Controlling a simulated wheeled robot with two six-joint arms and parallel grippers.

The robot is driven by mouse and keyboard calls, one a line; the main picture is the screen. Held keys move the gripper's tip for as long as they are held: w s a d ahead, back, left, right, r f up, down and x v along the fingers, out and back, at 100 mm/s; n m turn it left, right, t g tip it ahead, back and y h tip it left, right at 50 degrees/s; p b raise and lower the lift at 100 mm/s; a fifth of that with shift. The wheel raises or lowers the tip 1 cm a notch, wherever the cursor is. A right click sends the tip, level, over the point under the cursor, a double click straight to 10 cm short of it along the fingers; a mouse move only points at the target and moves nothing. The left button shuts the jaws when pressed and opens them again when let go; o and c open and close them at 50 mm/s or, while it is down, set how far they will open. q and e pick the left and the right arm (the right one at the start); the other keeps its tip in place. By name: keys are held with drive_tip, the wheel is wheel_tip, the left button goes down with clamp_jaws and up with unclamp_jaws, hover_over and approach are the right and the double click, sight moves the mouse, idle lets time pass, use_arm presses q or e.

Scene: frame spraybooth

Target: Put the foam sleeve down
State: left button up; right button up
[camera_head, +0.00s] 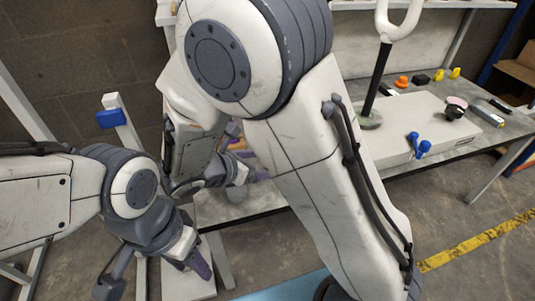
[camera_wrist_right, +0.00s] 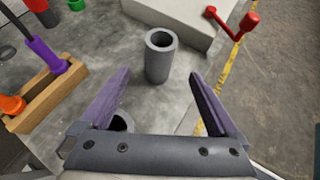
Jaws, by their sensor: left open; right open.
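In the right wrist view a grey hollow foam sleeve (camera_wrist_right: 160,62) stands upright on the grey tabletop. My right gripper (camera_wrist_right: 159,75) is open and empty. Its two purple fingers are wide apart, and the sleeve appears in the gap beyond their tips, with no visible contact. A second round grey opening (camera_wrist_right: 121,121) shows just above the gripper body, which hides most of it. In the head view my left gripper (camera_head: 156,276) is open at the lower left, pointing down, with nothing visible in it. My right arm hides much of the table there.
A wooden rack (camera_wrist_right: 50,95) with purple and orange handled tools stands left of the right gripper. A pale box (camera_wrist_right: 180,15) with a red handle lies beyond the sleeve. Small coloured items and blue handles (camera_head: 418,145) sit at the right of the head view.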

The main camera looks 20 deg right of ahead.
drive_tip(key=s+a+r+m+g+y, duration=0.1)
drive_tip(key=s+a+m+g+y, duration=0.1)
drive_tip(key=s+a+m+y, duration=0.3)
drive_tip(key=s+a+r+m+g+y, duration=0.2)
drive_tip(key=s+m+y, duration=0.4)
drive_tip(key=s+m, duration=0.5)
drive_tip(key=s+a+g, duration=0.1)
drive_tip(key=s+a, duration=0.1)
drive_tip(key=s, duration=0.3)
drive_tip(key=shift+a+r+g, duration=0.25)
drive_tip(key=shift+a+g, duration=0.05)
drive_tip(key=shift+a, duration=0.05)
